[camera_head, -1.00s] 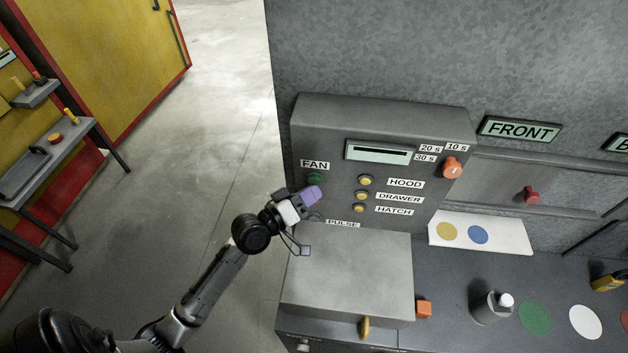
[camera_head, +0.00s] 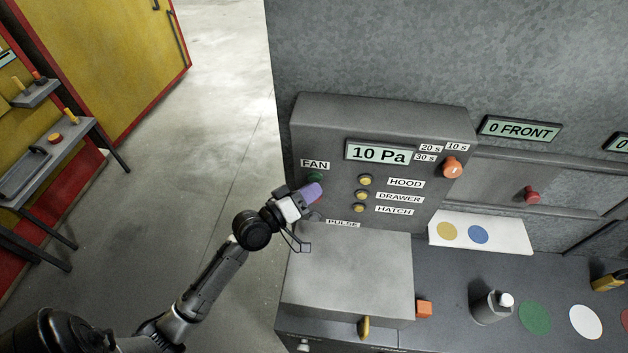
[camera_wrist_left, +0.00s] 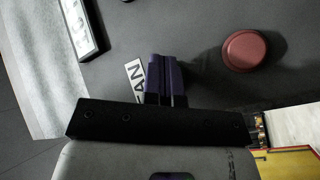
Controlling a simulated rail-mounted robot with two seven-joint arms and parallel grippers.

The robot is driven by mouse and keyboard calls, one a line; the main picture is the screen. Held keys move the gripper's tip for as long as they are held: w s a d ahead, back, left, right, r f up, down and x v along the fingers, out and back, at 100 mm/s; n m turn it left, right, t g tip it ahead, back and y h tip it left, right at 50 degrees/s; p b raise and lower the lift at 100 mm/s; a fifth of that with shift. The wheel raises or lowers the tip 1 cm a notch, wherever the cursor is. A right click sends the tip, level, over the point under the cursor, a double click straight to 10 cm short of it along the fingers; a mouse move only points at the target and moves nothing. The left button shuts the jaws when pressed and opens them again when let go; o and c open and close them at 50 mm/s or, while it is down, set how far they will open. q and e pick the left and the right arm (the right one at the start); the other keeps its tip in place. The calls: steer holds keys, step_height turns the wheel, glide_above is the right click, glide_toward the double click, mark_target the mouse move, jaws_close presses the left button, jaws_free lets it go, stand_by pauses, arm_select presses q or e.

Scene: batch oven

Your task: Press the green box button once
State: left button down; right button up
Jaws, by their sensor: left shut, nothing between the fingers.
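The green button (camera_head: 315,178) is on the grey control box (camera_head: 440,120), just below the FAN label (camera_head: 314,164). In the head view it shows just above my left gripper's tips. My left gripper (camera_head: 313,192) has purple fingers, which are shut and empty. In the left wrist view the shut fingers (camera_wrist_left: 166,78) point at the panel beside the FAN label (camera_wrist_left: 134,76); the green button is hidden there, and I cannot tell whether they touch it. The display (camera_head: 379,153) reads 10 Pa. My right gripper is not in view.
A red round button (camera_wrist_left: 243,50) stands out beside the fingers in the wrist view. Yellow buttons (camera_head: 365,181) and an orange knob (camera_head: 452,167) sit farther right. A grey block (camera_head: 350,275) stands below the panel.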

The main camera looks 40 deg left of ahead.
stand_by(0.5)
arm_select(q)
steer(key=shift+s+d+p, duration=0.45)
steer(key=shift+s, duration=0.25)
steer(key=shift+s, duration=0.1)
steer(key=shift+s+d+p, duration=0.45)
steer(key=shift+s+d, duration=0.25)
steer(key=shift+s, duration=0.3)
steer(key=shift+s+d+p, duration=0.4)
steer(key=shift+s+d, duration=0.25)
steer(key=shift+s, duration=0.35)
